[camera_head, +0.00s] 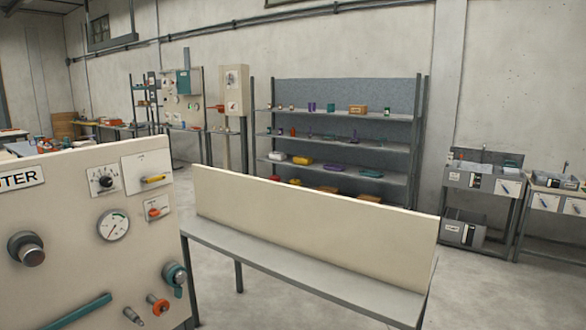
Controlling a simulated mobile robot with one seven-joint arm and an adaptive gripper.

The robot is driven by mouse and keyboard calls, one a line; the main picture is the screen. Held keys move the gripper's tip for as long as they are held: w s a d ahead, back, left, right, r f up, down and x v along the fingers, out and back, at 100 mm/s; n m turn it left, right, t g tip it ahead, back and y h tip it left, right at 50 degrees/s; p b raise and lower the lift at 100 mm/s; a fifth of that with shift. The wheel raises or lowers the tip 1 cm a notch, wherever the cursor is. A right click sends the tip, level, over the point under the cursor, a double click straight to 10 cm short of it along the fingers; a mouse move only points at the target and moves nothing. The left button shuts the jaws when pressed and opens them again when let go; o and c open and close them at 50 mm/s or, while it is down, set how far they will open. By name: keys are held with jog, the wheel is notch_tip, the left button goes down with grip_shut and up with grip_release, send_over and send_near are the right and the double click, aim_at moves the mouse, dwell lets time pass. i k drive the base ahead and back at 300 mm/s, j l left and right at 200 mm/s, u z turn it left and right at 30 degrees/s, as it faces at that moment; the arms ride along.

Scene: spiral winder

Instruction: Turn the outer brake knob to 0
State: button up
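A cream control panel (70,200) stands at the left, cut off by the picture's left edge. Its black-on-white sign (18,178) is cut off and reads "UTER". Right of the sign is a small dark knob (103,181) on a white plate with scale marks; the numbers and its exact setting are too small to read. A large dark round knob with a grey face (27,249) is lower left. No label shows which one is the brake knob. My gripper is not in view.
The panel also carries a yellow lever (153,179), a small orange-red knob (154,212), a round gauge (114,225), a teal bar (78,312) and an orange knob (158,304). A grey table with an upright cream board (315,217) stands to the right. Shelves (340,115) stand behind.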

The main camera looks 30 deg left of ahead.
aim_at(105, 181)
jog(key=u, duration=2.4)
jog(key=i, duration=0.7)
jog(key=i+j, duration=0.15)
jog(key=i, duration=0.45)
jog(key=i+j+u, duration=0.1)
jog(key=i, duration=0.5)
jog(key=i+j+u, duration=0.1)
jog(key=i+j, duration=0.15)
jog(key=k+l+z, duration=0.2)
jog(key=l, duration=0.4)
jog(key=i+j, duration=0.05)
jog(key=i, duration=0.05)
